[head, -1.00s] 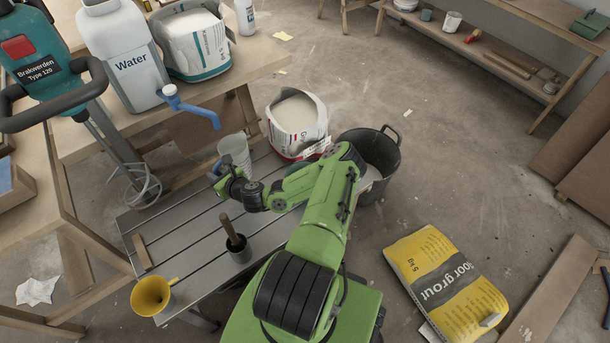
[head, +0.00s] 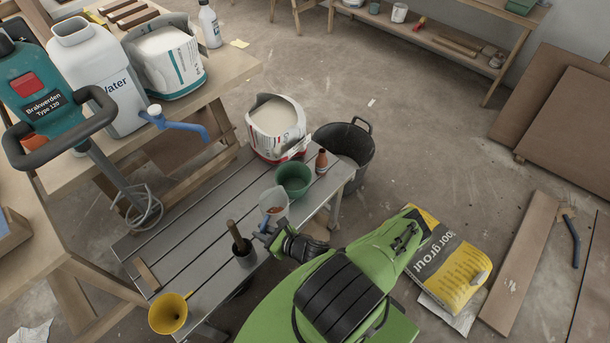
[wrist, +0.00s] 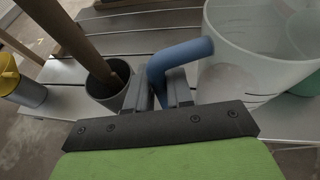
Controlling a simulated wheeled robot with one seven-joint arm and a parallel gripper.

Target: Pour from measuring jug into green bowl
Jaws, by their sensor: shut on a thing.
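The measuring jug (head: 272,199) is a pale, translucent cup with a blue handle (wrist: 180,57). My gripper (head: 268,231) is shut on that handle; it also shows in the wrist view (wrist: 172,92). The jug (wrist: 258,72) looks about upright, and its contents are not clear. The green bowl (head: 294,181) stands on the slatted bench just behind and right of the jug. It shows partly at the right edge of the wrist view (wrist: 309,52), behind the jug. I cannot tell whether jug and bowl touch.
A dark cup with a wooden-handled tool (head: 244,253) stands left of my gripper. A yellow funnel (head: 168,313) is at the bench's near end. A brown bottle (head: 321,161), an open powder bag (head: 275,128) and a black bucket (head: 344,143) are near the bowl.

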